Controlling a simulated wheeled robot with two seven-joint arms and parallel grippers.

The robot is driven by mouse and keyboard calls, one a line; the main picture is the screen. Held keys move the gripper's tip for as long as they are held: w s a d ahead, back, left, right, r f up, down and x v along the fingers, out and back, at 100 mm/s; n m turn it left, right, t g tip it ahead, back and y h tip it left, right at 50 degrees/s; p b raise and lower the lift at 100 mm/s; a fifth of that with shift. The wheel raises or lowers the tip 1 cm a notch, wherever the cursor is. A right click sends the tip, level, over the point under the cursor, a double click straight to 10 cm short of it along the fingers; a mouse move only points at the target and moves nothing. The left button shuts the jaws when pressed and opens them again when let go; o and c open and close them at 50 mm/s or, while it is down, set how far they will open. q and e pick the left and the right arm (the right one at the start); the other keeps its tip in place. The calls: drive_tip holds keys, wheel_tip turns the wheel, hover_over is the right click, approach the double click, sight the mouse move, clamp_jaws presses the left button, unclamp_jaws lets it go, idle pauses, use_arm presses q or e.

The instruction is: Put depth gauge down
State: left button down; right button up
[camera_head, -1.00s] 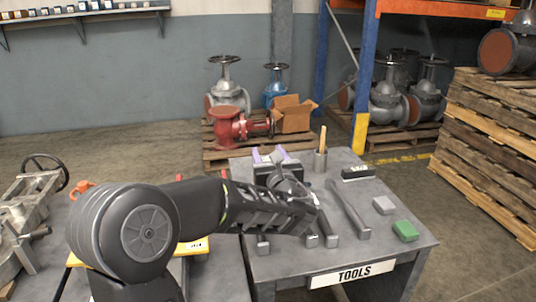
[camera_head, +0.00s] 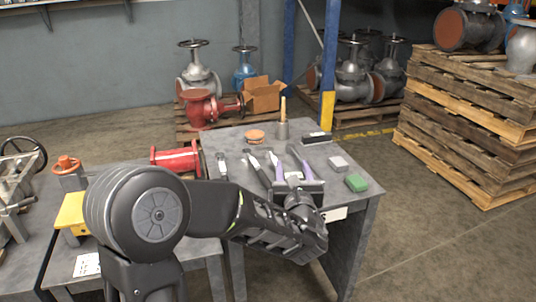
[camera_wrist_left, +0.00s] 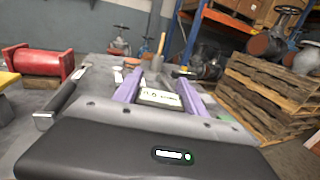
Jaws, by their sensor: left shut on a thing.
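My left gripper (camera_head: 291,166) reaches over the tools table (camera_head: 340,205) with its purple fingers pointing away from me. In the left wrist view the gripper (camera_wrist_left: 158,88) has a small pale, marked thing (camera_wrist_left: 160,97) between its fingers. This is likely the depth gauge, and the jaws are shut on it. In the head view it is a pale patch (camera_head: 293,175), mostly hidden by the gripper. I cannot tell whether it touches the tabletop. My right gripper is not in view.
Long dark-handled tools (camera_head: 257,169) lie beside the gripper. A grey block (camera_head: 338,163), a green block (camera_head: 356,183), a black box (camera_head: 316,138), orange discs (camera_head: 255,135) and a cup (camera_head: 282,130) with a wooden handle stand around. A red flanged pipe (camera_head: 176,158) is at left.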

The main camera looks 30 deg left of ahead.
use_arm(q)
drive_tip(key=s+d+f+m+t+h+p, duration=0.15)
drive_tip(key=d+f+p, duration=0.25)
drive_tip(key=d, duration=0.4)
drive_tip(key=s+d+f+m+h+p, duration=0.15)
drive_tip(key=d+f+p, duration=0.3)
drive_tip(key=d, duration=0.45)
drive_tip(key=s+a+r+n+g+y+p, duration=0.2)
drive_tip(key=s+r+n+g+y+p, duration=0.3)
drive_tip(key=s+r+p, duration=0.3)
wheel_tip(320, 180, up, 3)
drive_tip(key=n+y+p, duration=0.1)
drive_tip(key=p, duration=0.5)
drive_tip(key=shift+s+a+y, duration=0.15)
drive_tip(key=shift+s+y, duration=0.15)
drive_tip(key=shift+s, duration=0.05)
